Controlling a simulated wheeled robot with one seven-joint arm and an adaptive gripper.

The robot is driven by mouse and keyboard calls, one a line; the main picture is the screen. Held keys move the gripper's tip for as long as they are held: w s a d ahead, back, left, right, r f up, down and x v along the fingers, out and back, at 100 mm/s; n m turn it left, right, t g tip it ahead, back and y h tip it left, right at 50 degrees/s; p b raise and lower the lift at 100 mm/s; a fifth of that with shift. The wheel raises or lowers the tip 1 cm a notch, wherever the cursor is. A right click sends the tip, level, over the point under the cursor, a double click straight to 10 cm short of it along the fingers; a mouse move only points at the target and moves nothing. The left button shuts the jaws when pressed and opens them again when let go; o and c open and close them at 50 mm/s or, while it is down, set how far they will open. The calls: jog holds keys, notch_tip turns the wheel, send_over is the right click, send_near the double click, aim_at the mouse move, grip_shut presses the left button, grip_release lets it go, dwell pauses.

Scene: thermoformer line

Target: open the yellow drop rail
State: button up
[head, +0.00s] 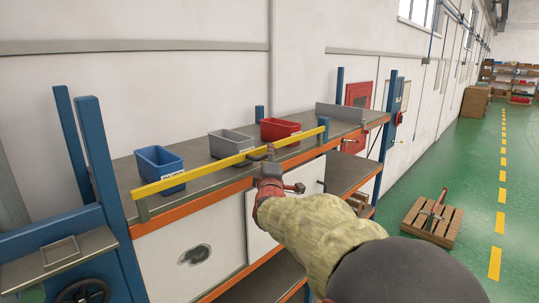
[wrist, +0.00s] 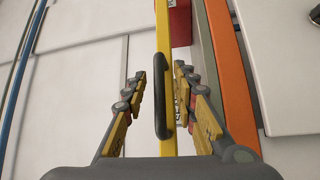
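The yellow drop rail (head: 210,168) runs level along the front edge of the shelf, in front of the bins. In the wrist view the rail (wrist: 162,30) runs up the middle of the picture, with a dark bar handle (wrist: 160,95) on it. My gripper (head: 268,158) is at the rail, right of its middle in the head view. In the wrist view my gripper (wrist: 161,75) is open, one finger on each side of the handle and rail. Gaps show on both sides, so the fingers are not closed on it. My arm partly hides the shelf front below.
Blue (head: 162,170), grey (head: 231,142) and red (head: 279,130) bins stand on the shelf (head: 205,178) behind the rail. An orange beam (head: 190,207) runs below the shelf edge. A blue post (head: 103,155) stands at left. A pallet (head: 432,219) lies on the green floor at right.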

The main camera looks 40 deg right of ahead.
jog(key=c, duration=0.3)
jog(key=c, duration=0.4)
grip_shut()
dwell(0.3)
